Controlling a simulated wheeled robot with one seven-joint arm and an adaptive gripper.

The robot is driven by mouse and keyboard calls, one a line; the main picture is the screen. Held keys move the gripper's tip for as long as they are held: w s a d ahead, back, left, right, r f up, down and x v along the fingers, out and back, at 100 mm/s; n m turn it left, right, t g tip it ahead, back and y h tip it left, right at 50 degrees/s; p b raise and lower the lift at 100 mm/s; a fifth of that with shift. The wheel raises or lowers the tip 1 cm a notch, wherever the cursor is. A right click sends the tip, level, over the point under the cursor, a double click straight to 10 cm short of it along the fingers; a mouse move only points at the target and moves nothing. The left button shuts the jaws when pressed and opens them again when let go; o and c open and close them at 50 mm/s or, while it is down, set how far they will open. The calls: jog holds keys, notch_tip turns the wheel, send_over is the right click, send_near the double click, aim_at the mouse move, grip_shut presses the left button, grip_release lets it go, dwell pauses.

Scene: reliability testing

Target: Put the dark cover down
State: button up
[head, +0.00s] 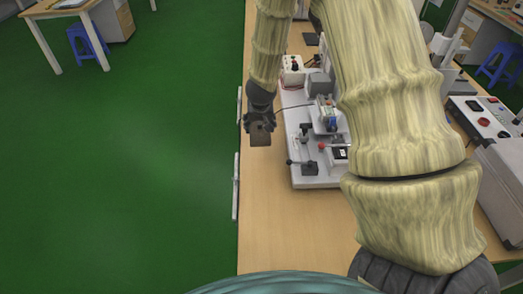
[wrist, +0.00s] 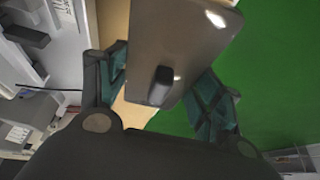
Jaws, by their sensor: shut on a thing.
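The dark cover (head: 261,138) is a flat brown-grey plate below my gripper (head: 259,121), near the left edge of the wooden table. In the wrist view the cover (wrist: 185,42) fills the space ahead of the fingers, with a short dark knob (wrist: 161,86) on its face. My gripper (wrist: 162,85) is shut on the cover, with one finger on each side of it. The exact contact points and the gap between cover and table are hard to tell.
A white test rig (head: 315,177) with a lever, small parts and a cable stands just right of the cover. A grey control box (head: 503,165) is at the far right. The table (head: 268,215) is bare in front of the cover; green floor (head: 150,180) lies past its left edge.

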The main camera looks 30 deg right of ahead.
aim_at(262, 131)
jog(key=shift+w+d+r, duration=0.2)
jog(key=shift+d+r, duration=0.15)
jog(key=shift+d, duration=0.35)
jog(key=shift+d+f, duration=0.1)
jog(key=shift+f, duration=4.85)
jog(key=shift+f, duration=0.1)
jog(key=o, duration=1)
jog(key=v, duration=1.2)
jog(key=shift+w, duration=0.1)
